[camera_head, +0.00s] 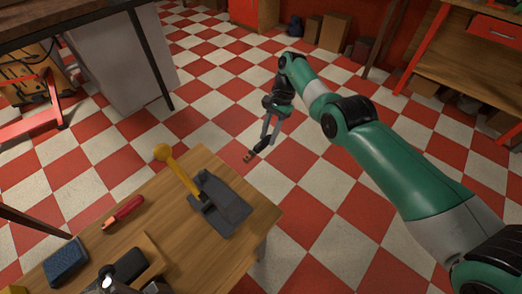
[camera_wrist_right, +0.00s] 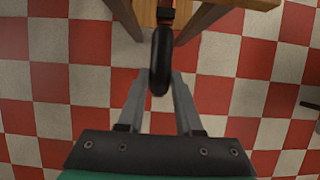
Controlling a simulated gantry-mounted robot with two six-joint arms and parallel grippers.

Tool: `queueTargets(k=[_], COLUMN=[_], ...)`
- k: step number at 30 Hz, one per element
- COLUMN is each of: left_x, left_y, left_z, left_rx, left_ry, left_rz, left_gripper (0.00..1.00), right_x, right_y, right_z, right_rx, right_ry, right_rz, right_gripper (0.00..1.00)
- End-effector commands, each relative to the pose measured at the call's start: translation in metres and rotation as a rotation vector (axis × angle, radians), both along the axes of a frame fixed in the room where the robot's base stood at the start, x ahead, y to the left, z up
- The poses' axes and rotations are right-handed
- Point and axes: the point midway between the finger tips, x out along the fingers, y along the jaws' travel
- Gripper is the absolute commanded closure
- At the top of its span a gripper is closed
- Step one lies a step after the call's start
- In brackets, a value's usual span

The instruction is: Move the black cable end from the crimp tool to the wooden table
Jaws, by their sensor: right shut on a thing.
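My right gripper (camera_head: 264,143) is shut on the black cable end (camera_head: 262,146), which hangs over the floor beyond the table's far edge. A small copper-coloured tip shows at its lower end. In the right wrist view, the black cable end (camera_wrist_right: 161,60) is between the two fingers (camera_wrist_right: 159,82). The crimp tool (camera_head: 226,206), with a dark grey base and a yellow lever, stands on the wooden table (camera_head: 180,240). The cable end is apart from the crimp tool. My left gripper is not in view.
Red-handled pliers (camera_head: 124,212), a blue box (camera_head: 66,261) and a black item on a wooden block (camera_head: 131,264) are on the table's left part. Bare wood shows in front of the crimp tool. Checkered floor (camera_head: 310,175) lies beyond the table.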

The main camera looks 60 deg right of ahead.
Motion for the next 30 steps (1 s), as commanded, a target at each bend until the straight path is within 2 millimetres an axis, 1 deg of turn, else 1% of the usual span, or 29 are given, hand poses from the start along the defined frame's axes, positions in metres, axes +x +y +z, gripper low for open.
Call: queueTargets(k=[1,3,6,12,21,23,26,29,30], left_x=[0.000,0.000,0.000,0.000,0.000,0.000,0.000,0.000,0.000], left_y=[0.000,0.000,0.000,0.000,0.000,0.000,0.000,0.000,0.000], left_z=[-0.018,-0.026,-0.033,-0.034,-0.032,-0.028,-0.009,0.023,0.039], left_rx=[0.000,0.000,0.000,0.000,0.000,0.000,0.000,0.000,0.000], left_ry=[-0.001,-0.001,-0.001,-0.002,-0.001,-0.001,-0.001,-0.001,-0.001], left_rz=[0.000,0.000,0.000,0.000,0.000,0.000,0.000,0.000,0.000], left_gripper=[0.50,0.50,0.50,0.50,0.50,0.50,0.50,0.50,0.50], right_x=[0.000,-0.002,-0.003,-0.004,-0.004,-0.004,-0.004,-0.004,-0.004], right_y=[-0.003,-0.006,-0.008,-0.009,-0.009,-0.009,-0.009,-0.009,-0.009], right_z=[-0.008,-0.006,-0.003,0.001,0.003,0.007,0.026,0.059,0.074], right_rx=[-0.002,-0.002,-0.001,-0.001,-0.001,-0.001,-0.001,-0.001,-0.001], right_ry=[-0.003,-0.003,0.001,0.001,0.001,0.001,0.001,0.001,0.001], right_rz=[-0.001,-0.001,-0.001,-0.001,-0.001,-0.001,-0.001,-0.001,-0.001], right_gripper=[1.00,1.00,1.00,1.00,1.00,1.00,1.00,1.00,1.00])
